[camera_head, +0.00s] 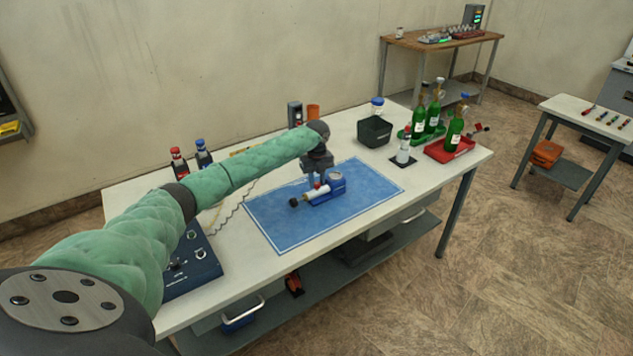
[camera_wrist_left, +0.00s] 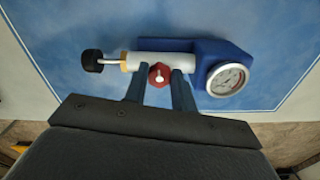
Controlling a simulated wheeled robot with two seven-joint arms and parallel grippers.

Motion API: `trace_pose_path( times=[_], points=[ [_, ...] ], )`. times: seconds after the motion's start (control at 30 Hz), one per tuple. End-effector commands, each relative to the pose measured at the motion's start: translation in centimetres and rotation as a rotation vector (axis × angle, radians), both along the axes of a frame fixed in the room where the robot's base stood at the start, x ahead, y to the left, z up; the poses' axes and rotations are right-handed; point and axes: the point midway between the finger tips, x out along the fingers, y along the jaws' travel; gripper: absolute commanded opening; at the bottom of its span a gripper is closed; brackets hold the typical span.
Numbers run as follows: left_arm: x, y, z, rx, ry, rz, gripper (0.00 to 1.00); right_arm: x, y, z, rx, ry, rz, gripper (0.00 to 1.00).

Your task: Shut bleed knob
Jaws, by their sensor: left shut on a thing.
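The bleed knob (camera_wrist_left: 159,75) is a small red knob with a pale centre mark, on the white regulator body (camera_wrist_left: 148,60). My left gripper (camera_wrist_left: 160,78) has its two fingers on either side of the red knob and is shut on it. A round pressure gauge (camera_wrist_left: 227,80) sits to the right on a blue base (camera_wrist_left: 212,48). A black end knob (camera_wrist_left: 92,61) on a thin stem is at the left. In the head view my left gripper (camera_head: 317,183) is over the regulator, hiding part of it. My right gripper is not in view.
The regulator stands on a blue mat (camera_head: 275,215) on a white table (camera_head: 385,208). A dark blue panel (camera_head: 205,265) lies left of the mat.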

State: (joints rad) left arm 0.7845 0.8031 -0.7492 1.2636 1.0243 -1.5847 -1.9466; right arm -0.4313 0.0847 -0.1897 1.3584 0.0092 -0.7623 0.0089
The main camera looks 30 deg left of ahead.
Motion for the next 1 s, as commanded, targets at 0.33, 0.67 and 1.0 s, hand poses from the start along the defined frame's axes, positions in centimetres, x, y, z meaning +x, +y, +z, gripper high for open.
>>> trace_pose_path(
  times=[0.33,0.67,1.0],
  points=[
    [0.03,-0.03,0.01,0.000,0.000,-0.076,0.03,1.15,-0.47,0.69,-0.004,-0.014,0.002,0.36],
    [0.03,-0.03,0.02,0.000,0.000,-0.079,0.03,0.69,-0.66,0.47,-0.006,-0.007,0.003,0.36],
    [0.02,-0.01,0.01,0.000,0.000,-0.078,0.48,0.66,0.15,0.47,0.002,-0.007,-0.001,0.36]
  ],
)
